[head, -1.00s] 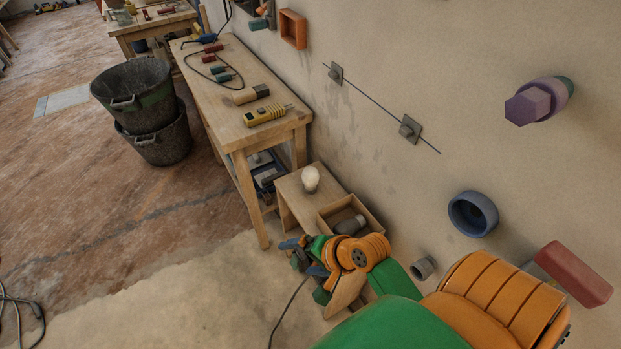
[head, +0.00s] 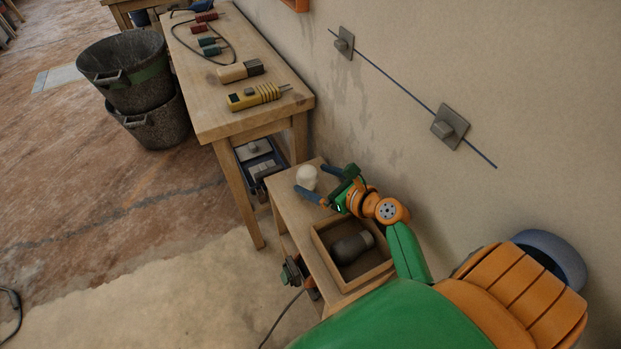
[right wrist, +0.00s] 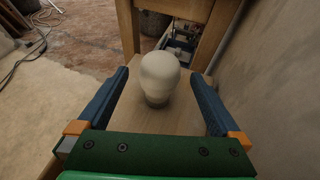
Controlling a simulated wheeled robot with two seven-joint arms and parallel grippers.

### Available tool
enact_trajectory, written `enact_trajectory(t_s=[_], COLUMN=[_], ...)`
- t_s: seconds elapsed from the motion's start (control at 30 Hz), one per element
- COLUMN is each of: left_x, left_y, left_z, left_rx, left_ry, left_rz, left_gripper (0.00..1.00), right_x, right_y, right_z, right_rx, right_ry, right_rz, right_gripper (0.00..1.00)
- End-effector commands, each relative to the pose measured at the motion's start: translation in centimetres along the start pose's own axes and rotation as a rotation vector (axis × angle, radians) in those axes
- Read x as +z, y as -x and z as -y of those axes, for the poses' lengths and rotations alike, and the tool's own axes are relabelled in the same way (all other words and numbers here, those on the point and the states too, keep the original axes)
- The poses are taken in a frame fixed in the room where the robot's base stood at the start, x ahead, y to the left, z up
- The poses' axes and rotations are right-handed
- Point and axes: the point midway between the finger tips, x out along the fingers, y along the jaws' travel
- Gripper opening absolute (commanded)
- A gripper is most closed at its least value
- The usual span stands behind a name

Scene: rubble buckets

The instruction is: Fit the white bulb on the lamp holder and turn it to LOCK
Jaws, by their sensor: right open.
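The white bulb (head: 307,176) stands upright on the small wooden bench, its round end up. In the right wrist view the bulb (right wrist: 160,76) shows a darker base resting on the wood. My right gripper (head: 313,182) is open at the bulb. Its two blue fingers stand on either side of the bulb, with a visible gap on each side in the wrist view. I cannot make out a lamp holder for certain in the current views. My left gripper is not clearly in view.
An open wooden box (head: 372,276) on the bench holds a dark grey bulb-shaped item (head: 351,248). A green and orange item (head: 294,273) shows beside the bench. A workbench (head: 215,104) with tools and a wall with plates (head: 449,126) stand close by.

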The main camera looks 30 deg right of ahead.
Motion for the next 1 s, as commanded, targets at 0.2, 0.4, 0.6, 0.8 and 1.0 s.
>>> enact_trajectory(t_s=[0.2, 0.4, 0.6, 0.8, 1.0], left_x=[0.2, 0.3, 0.3, 0.3, 0.3], left_y=[-1.4, -2.1, -1.9, -1.9, -1.9], left_z=[0.0, 0.0, 0.0, 0.1, 0.1], left_rx=[-0.001, -0.001, -0.001, -0.001, -0.001], left_ry=[0.000, 0.000, 0.000, 0.000, 0.000], left_rz=[0.002, 0.003, 0.004, 0.003, 0.003], left_gripper=[0.96, 0.96, 0.96, 0.96, 0.96], right_x=[-0.2, 0.0, 0.1, 0.1, 0.1], right_y=[-3.8, -6.5, -6.4, -6.4, -6.4], right_z=[0.0, 0.0, 0.0, 0.0, 0.0], right_rx=[0.001, 0.001, 0.000, 0.000, 0.000], right_ry=[0.002, 0.003, 0.004, 0.004, 0.004], right_rz=[0.002, 0.000, -0.001, -0.002, -0.002], right_gripper=[1.00, 1.00, 0.97, 0.43, 0.12])
